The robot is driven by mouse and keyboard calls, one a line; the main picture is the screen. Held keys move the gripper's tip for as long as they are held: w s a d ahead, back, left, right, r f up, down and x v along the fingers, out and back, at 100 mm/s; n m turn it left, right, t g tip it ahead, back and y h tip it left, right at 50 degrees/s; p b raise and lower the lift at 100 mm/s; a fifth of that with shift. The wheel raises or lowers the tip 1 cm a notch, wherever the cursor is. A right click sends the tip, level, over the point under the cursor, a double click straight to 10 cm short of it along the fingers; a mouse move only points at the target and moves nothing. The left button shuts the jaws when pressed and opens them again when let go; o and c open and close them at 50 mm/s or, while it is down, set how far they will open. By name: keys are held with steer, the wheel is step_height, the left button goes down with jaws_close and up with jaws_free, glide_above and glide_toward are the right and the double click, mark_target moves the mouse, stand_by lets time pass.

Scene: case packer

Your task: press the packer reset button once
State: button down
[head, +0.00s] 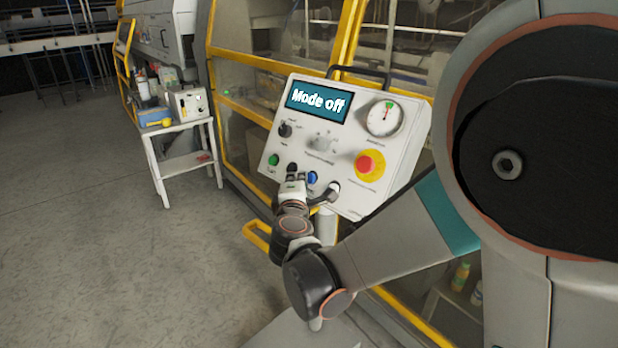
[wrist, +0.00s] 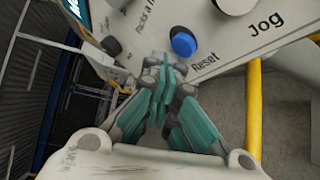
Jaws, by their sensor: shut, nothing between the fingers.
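The blue reset button (wrist: 184,43) is on the white control panel (wrist: 215,55), with the label "Reset" beside it in the wrist view. In the head view the blue button (head: 312,178) sits in the panel's lower row, just right of my gripper. My gripper (wrist: 160,72) is shut and empty, with its teal fingers together. Its tips are close to the panel, left of and below the blue button in the wrist view, and look apart from the button. In the head view my gripper (head: 296,178) hides part of the lower row. The panel display (head: 318,101) reads "Mode off".
A red emergency stop (head: 369,165) on a yellow ring and a round gauge (head: 384,117) are on the panel's right side. A green button (head: 274,160) is at lower left. Yellow-framed machine guards stand behind. A white side table (head: 180,128) stands left; the floor there is clear.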

steer(key=shift+s+a, duration=0.1)
steer(key=s+a+r+p, duration=0.1)
steer(key=s+a+r, duration=0.1)
steer(key=s+a, duration=0.1)
steer(key=shift+r, duration=0.25)
steer(key=shift+w+p, duration=0.15)
steer(key=shift+p, duration=0.2)
stand_by(0.3)
